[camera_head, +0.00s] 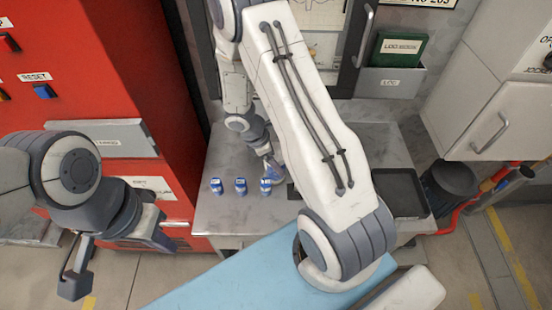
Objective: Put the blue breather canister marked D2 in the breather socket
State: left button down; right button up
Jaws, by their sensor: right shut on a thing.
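Small blue canisters stand in a row on the grey metal table: one at the left (216,186), one in the middle (240,186) and one at the right (265,186). Their markings are too small to read. My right gripper (270,168) is low over the table, just behind the right canister. It is shut on a small bluish thing (276,173), seemingly a canister, mostly hidden by the fingers and arm. My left gripper (112,258) hangs at the lower left, away from the table, with its fingers apart and empty. I cannot make out the breather socket; my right arm covers much of the table.
A red cabinet (110,60) with a RESET button stands at the left of the table (222,215). A dark tray (400,192) lies on the table's right side. A dark bin (448,185), red pipe (450,215) and white cabinet (500,120) are at the right.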

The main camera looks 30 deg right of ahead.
jog(key=shift+f, duration=0.2)
jog(key=o, duration=1.4)
jog(key=shift+r, duration=0.1)
